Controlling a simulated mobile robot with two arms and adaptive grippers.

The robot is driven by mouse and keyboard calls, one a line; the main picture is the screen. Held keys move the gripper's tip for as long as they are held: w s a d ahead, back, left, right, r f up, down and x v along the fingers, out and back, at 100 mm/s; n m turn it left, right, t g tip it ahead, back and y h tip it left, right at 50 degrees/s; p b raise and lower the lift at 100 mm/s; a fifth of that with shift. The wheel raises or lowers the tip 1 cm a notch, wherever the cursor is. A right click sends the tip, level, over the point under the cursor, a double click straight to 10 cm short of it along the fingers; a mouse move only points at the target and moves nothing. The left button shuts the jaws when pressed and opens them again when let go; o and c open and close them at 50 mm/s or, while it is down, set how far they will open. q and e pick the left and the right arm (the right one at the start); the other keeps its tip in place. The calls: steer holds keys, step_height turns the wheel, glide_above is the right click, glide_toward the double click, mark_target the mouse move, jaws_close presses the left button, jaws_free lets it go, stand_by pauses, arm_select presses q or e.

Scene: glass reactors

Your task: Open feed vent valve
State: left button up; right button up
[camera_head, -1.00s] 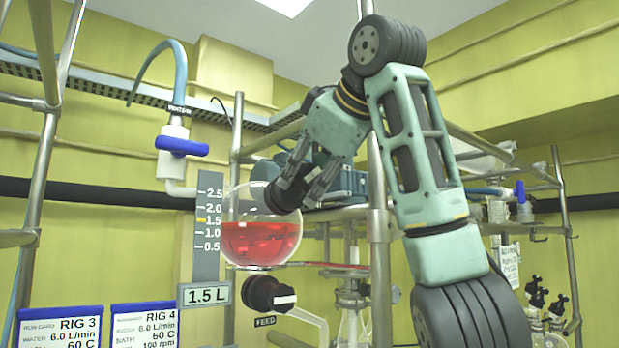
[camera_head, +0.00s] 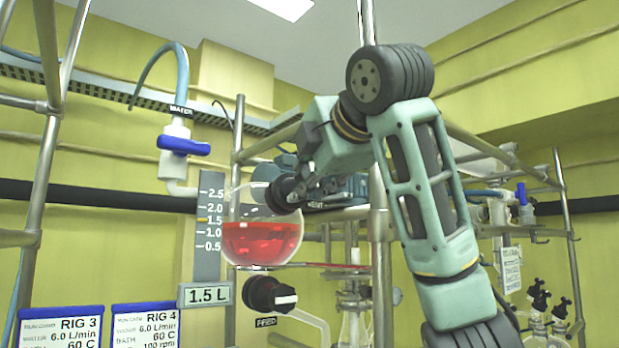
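A black round knob (camera_head: 284,194), which looks like the vent valve, sits at the upper right of a round glass vessel (camera_head: 238,243) holding red liquid. A partly hidden label (camera_head: 316,205) beside it seems to read VENT. My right gripper (camera_head: 304,186) comes in from the right and is at the knob's right side. Its fingers are small and partly hidden against the dark knob. I cannot tell whether they are touching or closed on it. A second black knob (camera_head: 270,294) with a white bar and a FEED label (camera_head: 266,321) is below the vessel. My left gripper is not in view.
A level scale (camera_head: 208,235) with a 1.5 L display (camera_head: 206,295) stands left of the vessel. A blue-handled water valve (camera_head: 183,145) hangs at upper left. A vertical metal post (camera_head: 378,270) stands close to my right arm. Rig cards (camera_head: 145,325) are at lower left.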

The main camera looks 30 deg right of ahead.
steer(key=n+t, duration=0.1)
steer(key=n, duration=0.2)
steer(key=shift+r+n, duration=0.15)
steer(key=shift+n, duration=0.25)
steer(key=n+t, duration=0.1)
steer(key=n, duration=0.2)
steer(key=shift+y+p, duration=0.4)
steer(key=n+t+y+p, duration=0.1)
steer(key=n+p, duration=0.1)
steer(key=n, duration=0.3)
steer(key=shift+s, duration=0.1)
steer(key=shift+a+f+n+y+p, duration=0.1)
steer(key=shift+f+n+y+p, duration=0.15)
steer(key=shift+n+y+p, duration=0.8)
steer(key=shift+n+h+b, duration=0.35)
steer(key=shift+n+b, duration=0.1)
steer(key=shift+n, duration=0.1)
steer(key=shift+f, duration=0.1)
steer(key=o, duration=1.1)
steer(key=shift+a, duration=0.1)
